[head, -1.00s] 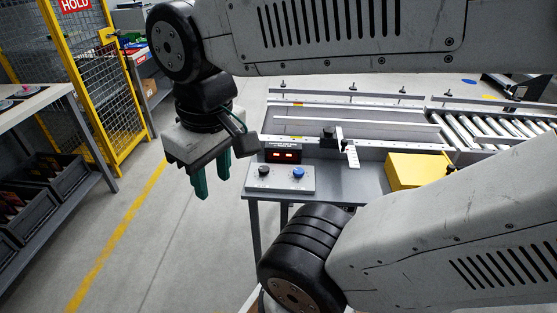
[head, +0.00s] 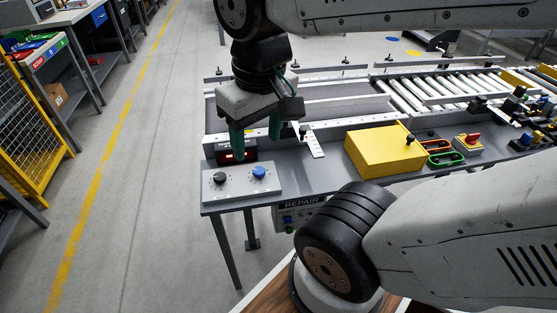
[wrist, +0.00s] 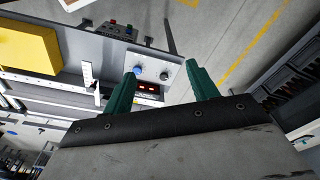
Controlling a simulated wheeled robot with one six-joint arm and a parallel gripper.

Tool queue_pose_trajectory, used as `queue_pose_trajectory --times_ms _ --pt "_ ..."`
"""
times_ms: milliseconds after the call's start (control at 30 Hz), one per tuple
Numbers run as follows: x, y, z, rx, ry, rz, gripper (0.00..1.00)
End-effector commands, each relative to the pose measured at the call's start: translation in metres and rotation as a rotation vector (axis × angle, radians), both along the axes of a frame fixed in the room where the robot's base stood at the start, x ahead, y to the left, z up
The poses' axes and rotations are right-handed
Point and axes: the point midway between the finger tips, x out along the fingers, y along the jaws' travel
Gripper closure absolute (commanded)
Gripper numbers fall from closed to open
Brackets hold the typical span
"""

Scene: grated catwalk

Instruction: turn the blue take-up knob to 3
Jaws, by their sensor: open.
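The blue take-up knob (head: 259,172) sits on the right half of a light grey control panel (head: 240,190) at the left end of the bench. A black knob (head: 220,178) is to its left. The blue knob also shows in the wrist view (wrist: 137,71), close beside one green finger. My gripper (head: 256,146) has green fingers pointing down, open and empty. It hangs above and behind the panel, apart from the knob as far as I can tell. The knob's scale marks are too small to read. A display (head: 237,155) with red digits stands behind the panel, partly covered by a finger.
A yellow box (head: 383,150) stands on the bench right of the panel, with a white ruled strip (head: 313,142) between. Roller conveyor (head: 440,92) runs behind. A red-and-yellow switch (head: 471,142) is further right. Floor left of the bench is clear.

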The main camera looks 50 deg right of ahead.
Motion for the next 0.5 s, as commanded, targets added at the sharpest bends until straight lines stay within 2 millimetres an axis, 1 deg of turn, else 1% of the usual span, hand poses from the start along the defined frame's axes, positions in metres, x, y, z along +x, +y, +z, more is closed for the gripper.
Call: queue_pose_trajectory --times_ms 67,167,200,267,300,367,400,467,500 --pt "0.020 -0.005 -0.009 0.006 0.018 -0.070 0.42" --pt "0.052 -0.018 -0.026 0.014 0.035 -0.200 0.42" --pt "0.065 -0.024 -0.034 0.019 0.040 -0.258 0.42" --pt "0.085 -0.035 -0.049 0.024 0.048 -0.346 0.42" --pt "0.098 -0.043 -0.060 0.028 0.054 -0.403 0.42" --pt "0.115 -0.055 -0.078 0.033 0.061 -0.491 0.42" --pt "0.126 -0.064 -0.091 0.037 0.066 -0.549 0.42" --pt "0.141 -0.078 -0.112 0.042 0.073 -0.636 0.42" --pt "0.149 -0.087 -0.127 0.045 0.078 -0.690 0.42"
